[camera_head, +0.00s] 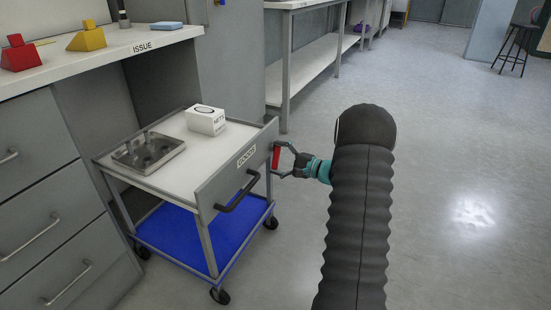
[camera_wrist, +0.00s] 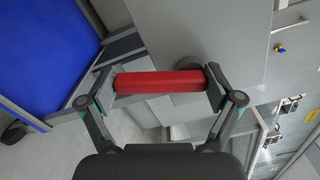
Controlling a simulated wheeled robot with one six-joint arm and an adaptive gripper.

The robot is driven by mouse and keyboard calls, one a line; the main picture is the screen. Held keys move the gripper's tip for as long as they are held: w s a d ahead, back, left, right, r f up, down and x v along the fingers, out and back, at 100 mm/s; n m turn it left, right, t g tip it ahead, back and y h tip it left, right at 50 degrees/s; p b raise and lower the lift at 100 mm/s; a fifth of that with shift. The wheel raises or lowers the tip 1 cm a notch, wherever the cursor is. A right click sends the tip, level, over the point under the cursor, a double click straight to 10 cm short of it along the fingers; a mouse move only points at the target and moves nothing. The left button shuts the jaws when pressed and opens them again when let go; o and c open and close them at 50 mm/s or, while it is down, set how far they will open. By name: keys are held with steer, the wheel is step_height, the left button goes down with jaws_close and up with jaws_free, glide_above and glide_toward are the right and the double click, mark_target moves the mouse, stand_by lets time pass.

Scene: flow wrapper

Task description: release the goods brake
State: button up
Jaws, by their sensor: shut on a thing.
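The goods cart, a grey trolley with a white top and a blue lower shelf, carries a GOODS label (camera_head: 246,157) on its end panel (camera_head: 222,182). The brake handle, a red bar (camera_head: 276,158), sits at the right edge of that panel. My gripper (camera_head: 284,160) is at the red handle. In the wrist view the red handle (camera_wrist: 158,82) lies crosswise between the two fingers of my gripper (camera_wrist: 160,85), which are shut on its ends. The handle's mounting is mostly hidden.
A metal tray (camera_head: 148,165) and a white box (camera_head: 206,120) stand on the cart top. A black push bar (camera_head: 238,191) is on the end panel. A counter with an ISSUE label (camera_head: 143,47) and drawers stands at left. The floor (camera_head: 450,150) at right is clear.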

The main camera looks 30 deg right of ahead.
steer(key=o, duration=1.4)
steer(key=v, duration=1.2)
